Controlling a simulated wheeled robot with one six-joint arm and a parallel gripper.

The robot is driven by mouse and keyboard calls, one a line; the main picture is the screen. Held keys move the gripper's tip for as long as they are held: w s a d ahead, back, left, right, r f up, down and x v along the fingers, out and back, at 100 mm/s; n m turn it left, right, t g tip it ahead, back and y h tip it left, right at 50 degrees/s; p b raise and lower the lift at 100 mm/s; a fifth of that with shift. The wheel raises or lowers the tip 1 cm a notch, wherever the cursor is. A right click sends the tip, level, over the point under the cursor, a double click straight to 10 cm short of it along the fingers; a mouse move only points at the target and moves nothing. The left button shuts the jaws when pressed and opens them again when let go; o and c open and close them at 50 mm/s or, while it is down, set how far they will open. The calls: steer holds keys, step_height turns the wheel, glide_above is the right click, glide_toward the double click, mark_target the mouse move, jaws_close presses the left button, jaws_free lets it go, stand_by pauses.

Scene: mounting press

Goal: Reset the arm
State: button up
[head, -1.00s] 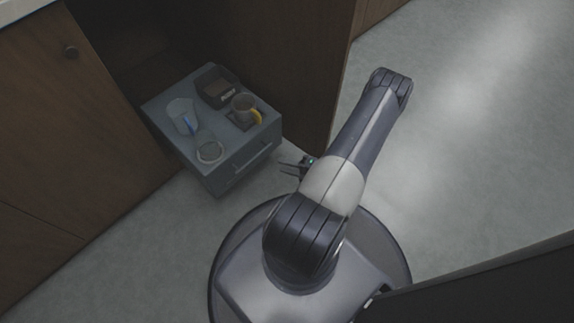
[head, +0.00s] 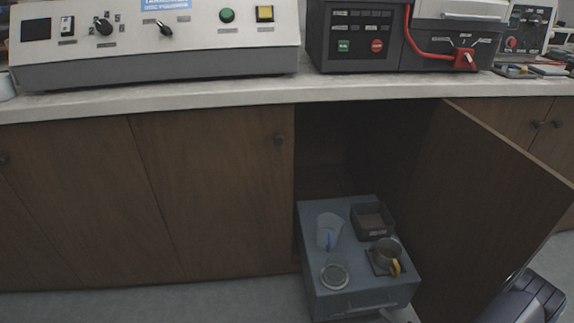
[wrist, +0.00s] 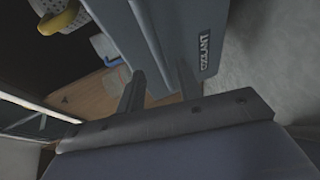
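My arm (head: 528,299) shows at the lower right of the head view, in front of the open cabinet door. My gripper (wrist: 158,88) shows in the wrist view with its two dark fingers apart and nothing visible held between them. The fingers point toward a grey drawer unit (wrist: 140,35) with a lettered front; I cannot tell whether they touch it. In the head view this drawer unit (head: 315,290) stands out of the open cabinet. My fingertips are mostly hidden or cut off at the bottom of the head view.
On the unit are a clear beaker (head: 328,231), a dark box (head: 372,220), a yellow-handled metal cup (head: 386,255) and a round ring-like item (head: 334,276). An open wooden door (head: 490,200) stands to the right. Machines line the counter (head: 200,93) above.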

steer(key=shift+b+x, duration=0.55)
steer(key=shift+x, duration=1.95)
